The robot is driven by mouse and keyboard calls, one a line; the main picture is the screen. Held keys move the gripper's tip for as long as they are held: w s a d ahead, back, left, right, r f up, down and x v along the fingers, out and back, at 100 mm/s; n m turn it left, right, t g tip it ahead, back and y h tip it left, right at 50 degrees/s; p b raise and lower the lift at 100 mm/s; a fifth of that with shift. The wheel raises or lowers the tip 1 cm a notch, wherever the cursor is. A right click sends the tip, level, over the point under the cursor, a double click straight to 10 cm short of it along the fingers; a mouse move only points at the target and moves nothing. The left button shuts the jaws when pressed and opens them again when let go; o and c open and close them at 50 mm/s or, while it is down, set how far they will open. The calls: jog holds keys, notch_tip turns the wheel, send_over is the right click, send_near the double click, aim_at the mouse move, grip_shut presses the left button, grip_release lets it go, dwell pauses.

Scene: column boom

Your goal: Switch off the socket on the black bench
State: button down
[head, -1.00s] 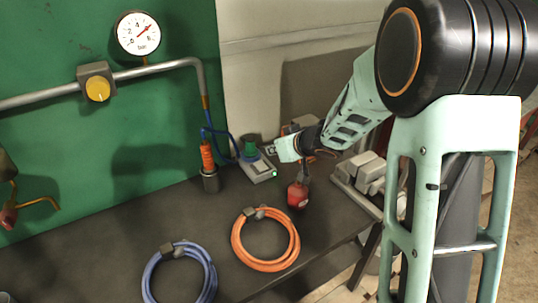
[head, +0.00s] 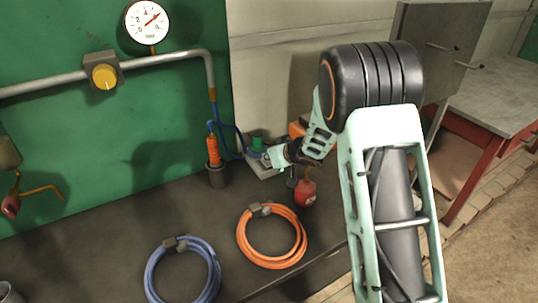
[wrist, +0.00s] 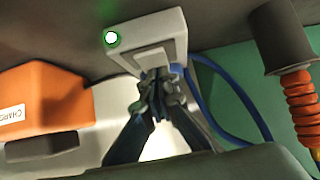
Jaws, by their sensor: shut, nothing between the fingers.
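The socket (head: 262,171) is a small pale grey box on the black bench (head: 120,235), near the back wall. In the wrist view the socket (wrist: 150,40) shows a green lamp (wrist: 111,38), which is lit. My gripper (head: 269,159) is over the socket in the head view and hides part of it. In the wrist view my gripper (wrist: 157,84) is shut and empty, its tips at the socket's end away from the lamp. I cannot tell whether they touch it.
An orange charger (wrist: 45,98) is beside my gripper. An orange cable in a dark holder (head: 215,172) stands left of the socket. A red container (head: 305,193), an orange hose coil (head: 271,236) and a blue hose coil (head: 183,270) are nearer on the bench.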

jog(key=shift+f, duration=0.1)
jog(key=shift+w+f, duration=0.1)
jog(key=shift+f, duration=0.05)
jog(key=shift+a, duration=0.1)
dwell(0.3)
jog(key=shift+w+a+r+p, duration=0.25)
jog(key=shift+w+a+p, duration=0.1)
jog(key=shift+w+p, duration=0.4)
jog(key=shift+s, duration=0.1)
